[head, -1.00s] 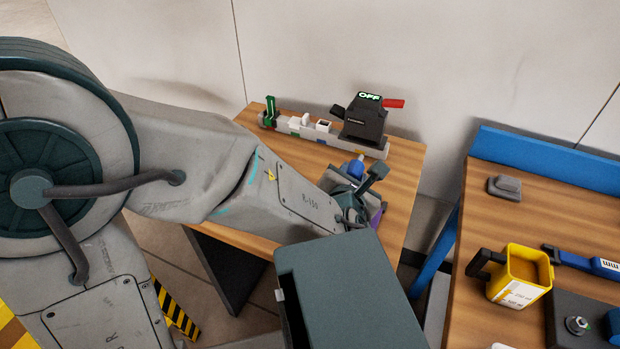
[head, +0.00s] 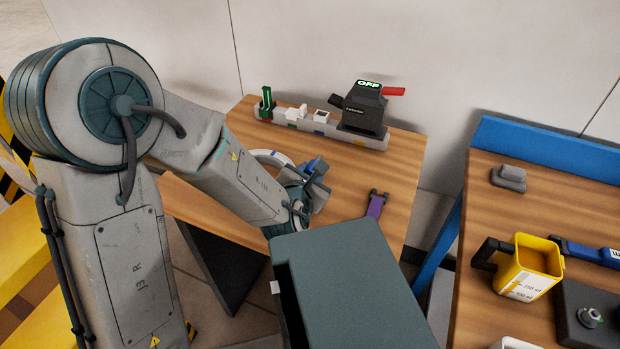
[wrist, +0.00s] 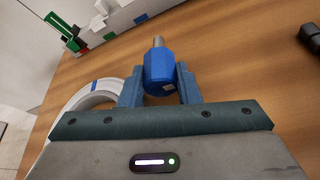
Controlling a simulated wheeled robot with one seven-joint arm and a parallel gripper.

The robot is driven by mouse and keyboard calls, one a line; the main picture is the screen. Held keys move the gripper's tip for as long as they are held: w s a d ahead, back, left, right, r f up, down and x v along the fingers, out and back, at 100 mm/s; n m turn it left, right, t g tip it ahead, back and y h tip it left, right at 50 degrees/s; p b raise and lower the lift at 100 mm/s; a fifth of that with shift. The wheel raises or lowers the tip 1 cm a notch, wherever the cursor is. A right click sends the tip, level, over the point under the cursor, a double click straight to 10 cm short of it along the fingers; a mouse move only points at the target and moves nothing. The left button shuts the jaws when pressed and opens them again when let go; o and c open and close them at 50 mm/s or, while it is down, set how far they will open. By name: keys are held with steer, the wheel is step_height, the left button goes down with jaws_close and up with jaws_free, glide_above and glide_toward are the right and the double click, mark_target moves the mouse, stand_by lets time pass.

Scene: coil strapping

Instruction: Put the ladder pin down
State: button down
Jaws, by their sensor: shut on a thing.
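The ladder pin (wrist: 159,72) is a blue faceted piece with a grey metal end, seen in the wrist view. My gripper (wrist: 160,86) is shut on it, with one blue finger on each side. In the head view my gripper (head: 318,178) is over the middle of the wooden table (head: 350,170), and a bit of the blue pin (head: 311,165) shows by the fingers. The metal end points away from the gripper. I cannot tell whether the pin touches the table.
A white ring (wrist: 88,97) lies left of my gripper. A strip of small fixtures (head: 320,128) with a black box reading OFF (head: 364,108) stands at the back. A purple-handled tool (head: 376,206) lies to the right. Bare wood lies between. A second bench (head: 480,240) stands at right.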

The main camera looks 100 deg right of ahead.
steer(key=shift+f, duration=0.15)
steer(key=shift+f+b, duration=0.3)
steer(key=shift+f+b, duration=0.3)
steer(key=shift+b, duration=0.2)
steer(key=c, duration=1.1)
jaws_free()
steer(key=shift+w, duration=0.15)
steer(key=shift+a, duration=0.1)
